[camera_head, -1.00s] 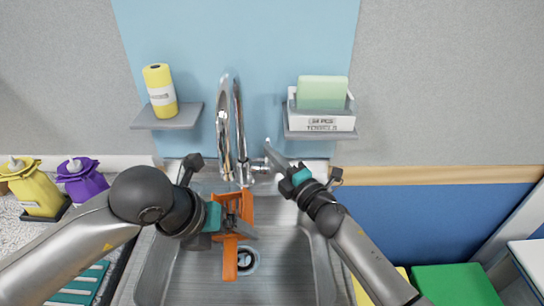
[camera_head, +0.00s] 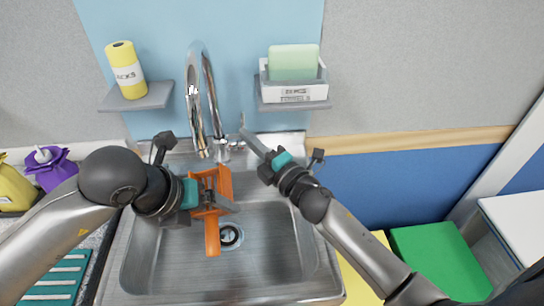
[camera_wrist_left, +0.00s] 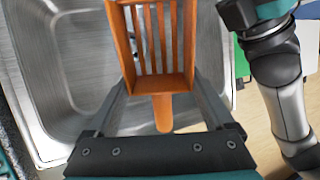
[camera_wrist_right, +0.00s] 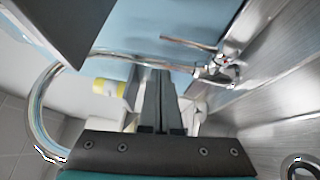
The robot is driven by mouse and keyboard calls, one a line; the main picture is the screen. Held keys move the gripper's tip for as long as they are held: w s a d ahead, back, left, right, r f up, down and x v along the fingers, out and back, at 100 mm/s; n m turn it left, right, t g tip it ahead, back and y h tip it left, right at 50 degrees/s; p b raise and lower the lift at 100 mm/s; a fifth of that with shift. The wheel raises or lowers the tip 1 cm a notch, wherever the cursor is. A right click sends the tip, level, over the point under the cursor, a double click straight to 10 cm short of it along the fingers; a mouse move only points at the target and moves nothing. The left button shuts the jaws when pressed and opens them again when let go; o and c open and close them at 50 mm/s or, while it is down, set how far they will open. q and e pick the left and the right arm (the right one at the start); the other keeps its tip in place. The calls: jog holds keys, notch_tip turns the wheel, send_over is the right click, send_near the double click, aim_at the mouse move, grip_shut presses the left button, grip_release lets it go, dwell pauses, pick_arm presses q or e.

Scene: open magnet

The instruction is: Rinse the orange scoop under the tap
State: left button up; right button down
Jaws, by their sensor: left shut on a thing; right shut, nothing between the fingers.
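The orange scoop (camera_head: 212,237), with a slotted head, is held over the sink near the drain. In the left wrist view the scoop (camera_wrist_left: 160,84) lies between the fingers, its short handle towards the palm. My left gripper (camera_head: 222,204) is shut on it. The chrome tap (camera_head: 195,95) stands behind the sink, its spout end just behind the scoop. No water shows from it. My right gripper (camera_head: 243,122) is shut and empty, up beside the tap's right side. In the right wrist view the tap's lever (camera_wrist_right: 187,43) and body are beyond its closed fingers (camera_wrist_right: 160,88).
The steel sink (camera_head: 285,235) is otherwise empty, with a drain (camera_head: 230,236).

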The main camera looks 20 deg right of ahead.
jog(key=v, duration=0.8)
jog(key=shift+s+r, duration=0.3)
jog(key=shift+r, duration=0.1)
pick_arm(q)
jog(key=s+a, duration=0.3)
jog(key=a, duration=0.4)
jog(key=shift+s+b, duration=0.35)
jog(key=shift+s, duration=0.05)
pick_arm(e)
jog(key=shift+f, duration=0.35)
dwell(0.8)
pick_arm(q)
jog(key=s+a+r+p, duration=0.1)
jog(key=s+a+r, duration=0.1)
jog(key=a+r, duration=0.2)
jog(key=shift+s+a+p, duration=0.2)
jog(key=shift+p, duration=0.1)
pick_arm(e)
jog(key=shift+r, duration=0.8)
dwell(0.5)
